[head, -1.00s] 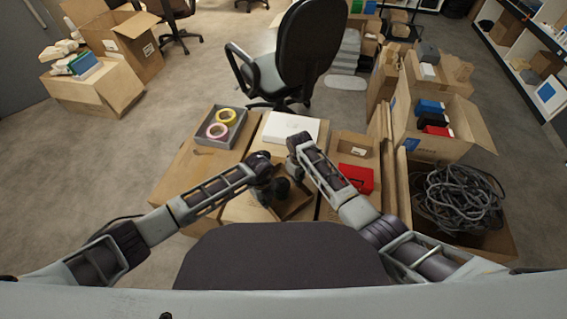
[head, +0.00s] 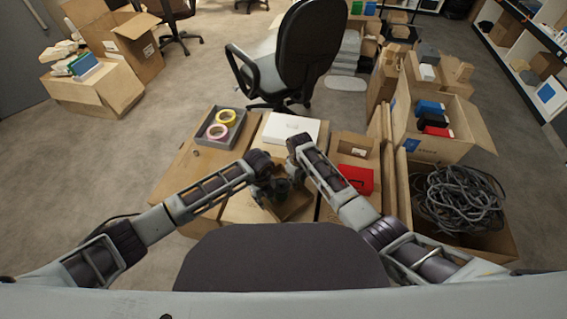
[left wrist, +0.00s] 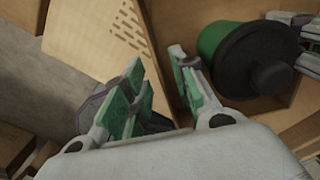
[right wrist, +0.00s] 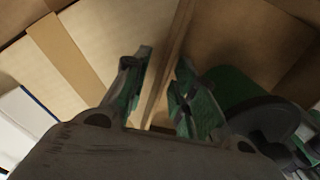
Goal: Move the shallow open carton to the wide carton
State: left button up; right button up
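The shallow open carton (head: 291,208) is a small brown tray on top of closed cartons, partly hidden by my grippers. A green cylinder with a black top (left wrist: 262,60) sits in it; it also shows in the right wrist view (right wrist: 262,112). My left gripper (head: 263,193) is at its left side, open, with a carton wall (left wrist: 152,45) between its fingers. My right gripper (head: 296,176) is at its far side, open, with a thin wall edge (right wrist: 168,70) between its fingers. I cannot tell for sure which box is the wide carton; closed brown cartons (head: 180,180) lie beneath.
At right are an open carton of boxes (head: 470,125) and a carton of cables (head: 500,235). An office chair (head: 308,45) stands behind.

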pick_arm(q)
notch_tip(320, 180, up, 10)
dwell(0.5)
jog(key=shift+f, duration=0.1)
pick_arm(e)
jog(key=shift+r, duration=0.1)
notch_tip(320, 180, up, 12)
dwell(1.0)
dwell(0.6)
